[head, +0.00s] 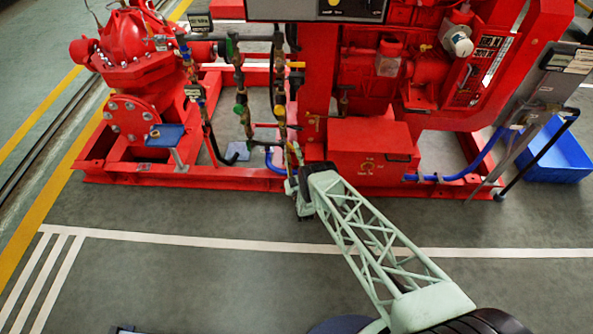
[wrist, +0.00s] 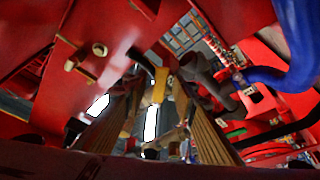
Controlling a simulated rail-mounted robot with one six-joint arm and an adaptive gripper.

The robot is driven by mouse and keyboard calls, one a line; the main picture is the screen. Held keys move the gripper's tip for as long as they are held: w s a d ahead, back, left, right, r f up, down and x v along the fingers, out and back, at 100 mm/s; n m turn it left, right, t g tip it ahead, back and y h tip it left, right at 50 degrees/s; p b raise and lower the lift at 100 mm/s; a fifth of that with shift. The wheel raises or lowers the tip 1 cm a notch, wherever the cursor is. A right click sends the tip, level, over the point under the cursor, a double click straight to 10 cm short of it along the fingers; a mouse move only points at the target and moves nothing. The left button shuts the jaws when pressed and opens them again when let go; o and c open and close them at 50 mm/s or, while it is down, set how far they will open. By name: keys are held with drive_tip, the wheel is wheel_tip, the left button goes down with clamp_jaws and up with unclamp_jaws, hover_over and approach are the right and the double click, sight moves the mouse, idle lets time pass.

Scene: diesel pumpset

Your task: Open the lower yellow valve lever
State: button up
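My gripper (head: 292,172) is at the lower end of the vertical pipework on the red pumpset, beside the red box. In the wrist view its two tan ribbed fingers (wrist: 157,98) stand apart, with a gap between them. A yellow lever piece (wrist: 159,85) shows between the fingertips; I see no clear grip on it. The lower lever is largely hidden by my gripper in the head view. A higher yellow lever (head: 297,65) sticks out level to the right of the same pipe run.
The red pump (head: 125,40) stands at the left and the red base box (head: 370,150) right of my gripper. A blue hose (wrist: 285,75) and dark pipes crowd the right of the wrist view. A blue crate (head: 553,155) lies far right.

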drive_tip(key=s+r+v, duration=0.1)
drive_tip(key=r+v, duration=0.2)
drive_tip(key=v, duration=1.2)
drive_tip(key=shift+d+r, duration=0.1)
drive_tip(key=shift+r, duration=0.05)
